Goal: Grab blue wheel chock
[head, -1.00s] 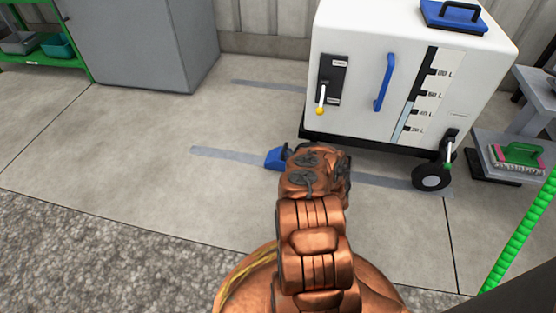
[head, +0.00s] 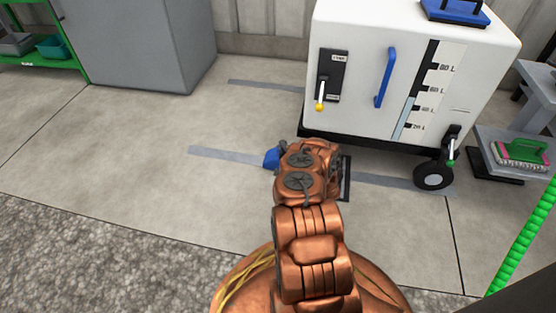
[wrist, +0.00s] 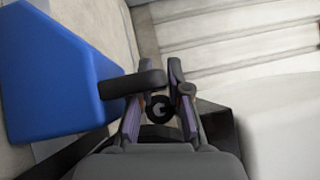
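The blue wheel chock (head: 271,158) stands on the floor by the white wheeled tank, mostly hidden behind my arm in the head view. In the wrist view the chock (wrist: 50,75) is large at the left, with a sloping face. A short black bar (wrist: 130,83) reaches from its side across my left finger to the gap between the fingers. My gripper (wrist: 161,72) is beside the chock, on its right. Its fingers are parted by a narrow gap, and I see no clear grip on the bar. My arm hides the gripper in the head view.
The white tank (head: 400,70) stands close behind, with a black-and-white wheel (head: 433,176) at its front right. A grey cabinet (head: 140,45) is at the back left. Open concrete floor (head: 110,150) lies to the left. A green post (head: 525,235) is at the right.

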